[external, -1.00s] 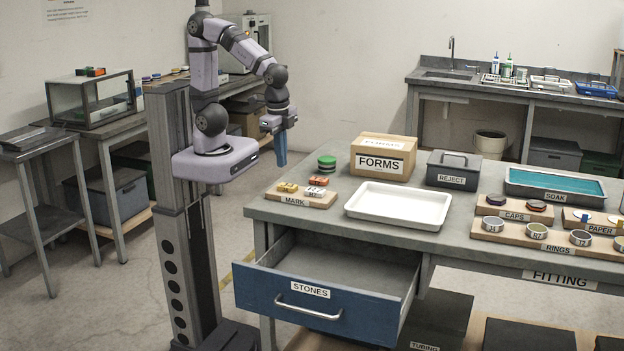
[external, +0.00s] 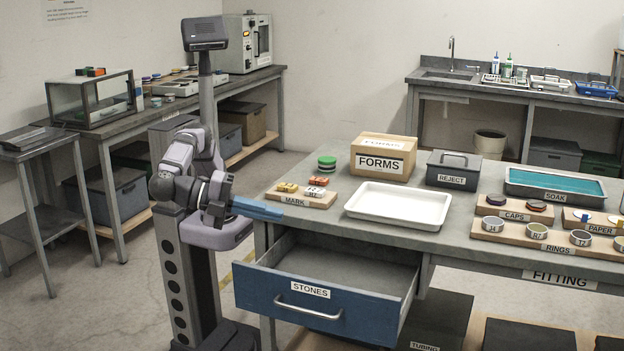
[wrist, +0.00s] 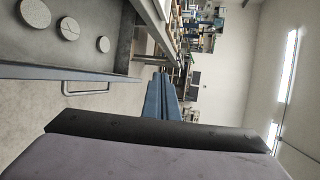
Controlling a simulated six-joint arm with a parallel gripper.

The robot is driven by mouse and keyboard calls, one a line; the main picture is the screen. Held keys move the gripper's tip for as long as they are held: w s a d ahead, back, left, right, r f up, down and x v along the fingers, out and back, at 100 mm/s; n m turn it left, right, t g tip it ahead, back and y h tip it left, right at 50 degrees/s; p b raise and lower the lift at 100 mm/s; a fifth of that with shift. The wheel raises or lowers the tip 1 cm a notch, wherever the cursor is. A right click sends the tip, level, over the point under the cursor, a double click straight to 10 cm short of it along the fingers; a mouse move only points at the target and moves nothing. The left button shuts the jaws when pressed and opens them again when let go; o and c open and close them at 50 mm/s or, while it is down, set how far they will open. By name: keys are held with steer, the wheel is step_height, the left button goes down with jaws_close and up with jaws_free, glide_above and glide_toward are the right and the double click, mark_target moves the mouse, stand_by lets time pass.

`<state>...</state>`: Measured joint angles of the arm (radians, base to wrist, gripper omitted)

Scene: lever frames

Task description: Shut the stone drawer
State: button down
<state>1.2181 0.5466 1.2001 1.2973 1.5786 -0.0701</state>
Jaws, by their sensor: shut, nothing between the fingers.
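The stone drawer (external: 270,300) has a blue front labelled STONES and a metal bar handle (external: 308,309). It is pulled out from under the grey worktable, and its grey inside shows. In the wrist view the drawer's front edge (wrist: 60,72) and handle (wrist: 86,92) are at the left, with 3 round grey stones (wrist: 68,29) lying inside. My gripper (external: 281,214) has its long blue fingers shut and empty, pointing right, level with the table's left end, above and behind the drawer front. The fingers also show in the wrist view (wrist: 160,80), apart from the handle.
On the table (external: 420,258) stand the MARK board (external: 312,203) near my fingertips, a white tray (external: 398,206), a FORMS box (external: 383,160), a REJECT box (external: 453,170) and a SOAK tray (external: 555,186). The floor left of the drawer is clear.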

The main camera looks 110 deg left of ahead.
mark_target(269, 307)
steer(key=s+d+t+h+b, duration=0.1)
steer(key=s+d+t+b, duration=0.35)
steer(key=s+d, duration=0.5)
step_height(269, 307, down, 25)
steer(key=shift+m+g, duration=0.3)
steer(key=shift+g, duration=0.15)
steer(key=x, duration=0.3)
steer(key=a+x, duration=0.1)
steer(key=x, duration=0.7)
steer(key=shift+s+a+r, duration=0.25)
steer(key=shift+a, duration=0.9)
steer(key=shift+a, duration=0.1)
steer(key=a+b, duration=0.2)
steer(key=a, duration=1.7)
steer(key=shift+a, duration=0.35)
steer(key=shift+d, duration=0.1)
